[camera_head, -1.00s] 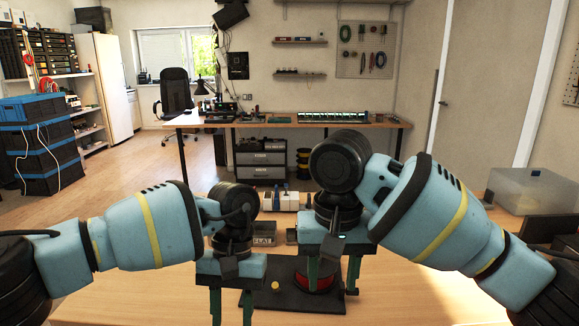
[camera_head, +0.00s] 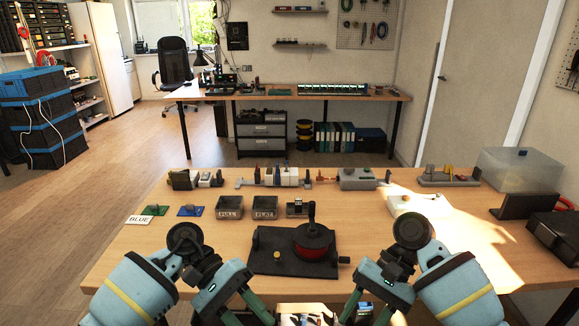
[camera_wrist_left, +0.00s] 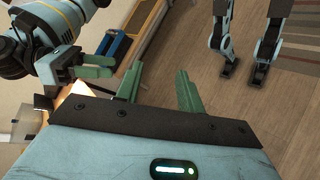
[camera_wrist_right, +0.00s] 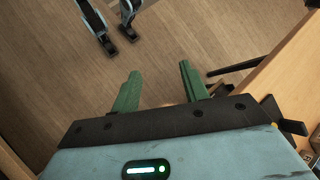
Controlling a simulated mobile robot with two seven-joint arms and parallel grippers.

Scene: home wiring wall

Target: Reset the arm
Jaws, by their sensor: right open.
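In the head view my left gripper (camera_head: 250,318) is low at the table's front edge, left of centre. Its two green fingers stand apart with nothing between them in the left wrist view (camera_wrist_left: 156,84). My right gripper (camera_head: 364,316) is low at the front edge, right of centre. Its fingers also stand apart and empty in the right wrist view (camera_wrist_right: 160,84), with floor behind them. Both arms are bent in a roughly mirrored pose, and neither gripper touches anything on the table. In the head view, the fingertips are partly cut off by the bottom edge.
A black board (camera_head: 268,262) with a red spool (camera_head: 312,240) and crank lies just beyond the grippers. Small trays (camera_head: 229,207), coloured pads (camera_head: 191,211) and a row of wiring parts (camera_head: 285,177) stand farther back. A clear box (camera_head: 520,170) is at right. The table's left front is clear.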

